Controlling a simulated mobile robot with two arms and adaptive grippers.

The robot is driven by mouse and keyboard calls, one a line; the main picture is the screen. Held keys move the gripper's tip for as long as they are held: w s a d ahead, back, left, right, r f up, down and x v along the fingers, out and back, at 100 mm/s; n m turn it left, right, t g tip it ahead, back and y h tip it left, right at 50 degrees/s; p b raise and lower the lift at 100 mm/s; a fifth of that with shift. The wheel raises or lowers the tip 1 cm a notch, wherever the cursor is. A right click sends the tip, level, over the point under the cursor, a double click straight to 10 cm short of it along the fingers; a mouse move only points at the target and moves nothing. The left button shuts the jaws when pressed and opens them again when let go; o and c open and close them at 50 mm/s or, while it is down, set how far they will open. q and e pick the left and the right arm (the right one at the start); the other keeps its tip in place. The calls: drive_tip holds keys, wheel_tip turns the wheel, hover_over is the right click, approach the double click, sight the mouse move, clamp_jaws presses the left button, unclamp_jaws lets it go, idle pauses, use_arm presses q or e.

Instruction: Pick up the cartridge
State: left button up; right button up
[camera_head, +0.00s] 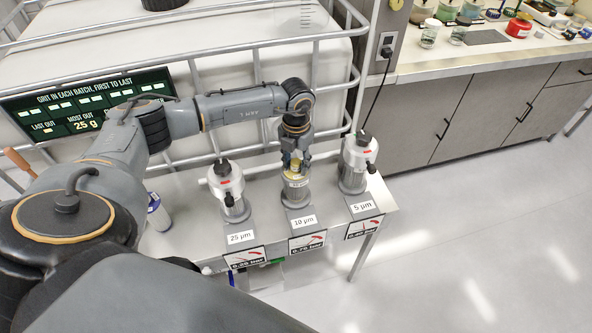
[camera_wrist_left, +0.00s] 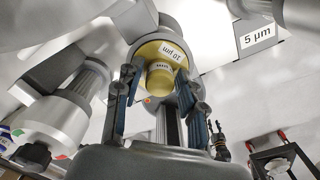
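The yellow cartridge (camera_head: 296,180) stands in the clear 10 µm housing (camera_head: 298,197), the middle of three on the metal bench. In the left wrist view the cartridge (camera_wrist_left: 160,52) shows its yellow top, a raised round knob and a 10 µm label. My left gripper (camera_head: 296,160) points down over it. In the left wrist view my left gripper (camera_wrist_left: 158,85) has blue-padded fingers apart on either side of the knob, with gaps showing. How deep the fingertips reach is hard to tell. My right gripper is not in view.
The capped 25 µm housing (camera_head: 228,188) stands left and the capped 5 µm housing (camera_head: 357,162) right, both close by. A caged white tank (camera_head: 100,25) is behind, with a green sign (camera_head: 92,102). A small canister (camera_head: 158,213) stands at left. Open floor lies right.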

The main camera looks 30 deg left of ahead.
use_arm(q)
clamp_jaws()
drive_tip(key=shift+r, duration=0.1)
drive_tip(key=shift+w+r, duration=0.1)
drive_tip(key=shift+r, duration=0.35)
wheel_tip(320, 180, up, 17)
drive_tip(key=b, duration=0.5)
